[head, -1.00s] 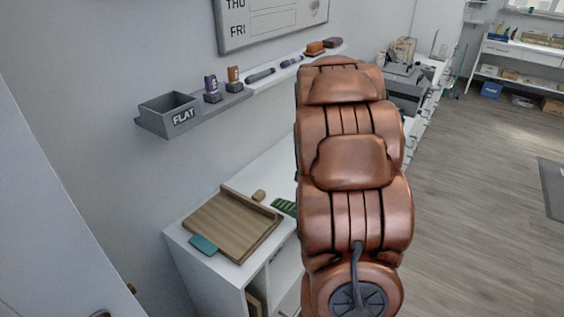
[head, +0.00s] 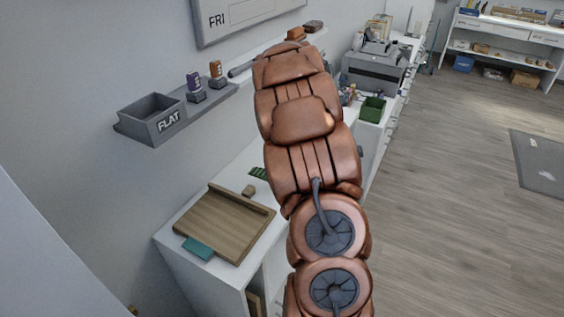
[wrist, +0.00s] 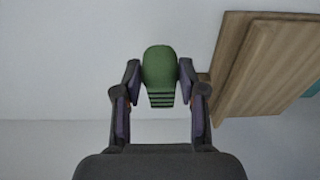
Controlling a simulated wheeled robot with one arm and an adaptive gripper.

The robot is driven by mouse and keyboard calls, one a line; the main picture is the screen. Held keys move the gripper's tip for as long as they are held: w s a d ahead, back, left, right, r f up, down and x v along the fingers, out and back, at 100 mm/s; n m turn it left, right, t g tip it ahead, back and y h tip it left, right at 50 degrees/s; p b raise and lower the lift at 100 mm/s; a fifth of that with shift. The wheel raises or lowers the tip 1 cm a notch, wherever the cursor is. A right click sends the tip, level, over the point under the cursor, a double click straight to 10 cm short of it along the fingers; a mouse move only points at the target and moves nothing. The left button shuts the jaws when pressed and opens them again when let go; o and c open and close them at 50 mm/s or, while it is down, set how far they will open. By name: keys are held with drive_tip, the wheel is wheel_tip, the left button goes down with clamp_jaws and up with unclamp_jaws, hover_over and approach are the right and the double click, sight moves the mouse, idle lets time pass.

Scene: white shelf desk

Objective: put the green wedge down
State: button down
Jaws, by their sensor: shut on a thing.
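The green wedge (wrist: 159,68) has dark stripes at its near end and sits between the two fingers of my gripper (wrist: 160,75), which is shut on it in the wrist view. In the head view a striped green end of the wedge (head: 258,173) shows past the left side of my arm, beyond the wooden tray (head: 222,228). My gripper is hidden behind my arm there. White surface lies behind the wedge in the wrist view; I cannot tell whether the wedge touches it.
A small wooden block (head: 248,190) lies at the tray's far edge, and a teal piece (head: 198,249) at its near edge. A grey FLAT bin (head: 152,115) is on the wall ledge. A green bin (head: 373,109) stands farther back. The tray's edge is close right of my gripper.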

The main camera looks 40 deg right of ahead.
drive_tip(key=w+d, duration=0.1)
drive_tip(key=d, duration=0.1)
drive_tip(key=w+d+p, duration=0.1)
drive_tip(key=w, duration=0.1)
drive_tip(key=w+d+p, duration=0.1)
drive_tip(key=w+d, duration=0.1)
drive_tip(key=shift+w+d+f, duration=0.25)
drive_tip(key=shift+d+f, duration=0.05)
drive_tip(key=shift+f, duration=0.1)
drive_tip(key=shift+f+p, duration=1.2)
drive_tip(key=shift+f, duration=0.6)
drive_tip(key=shift+f, duration=0.15)
drive_tip(key=c, duration=0.7)
unclamp_jaws()
drive_tip(key=shift+o, duration=0.2)
wheel_tip(320, 180, up, 12)
drive_tip(key=s+b, duration=0.1)
drive_tip(key=b, duration=0.3)
drive_tip(key=shift+r, duration=0.2)
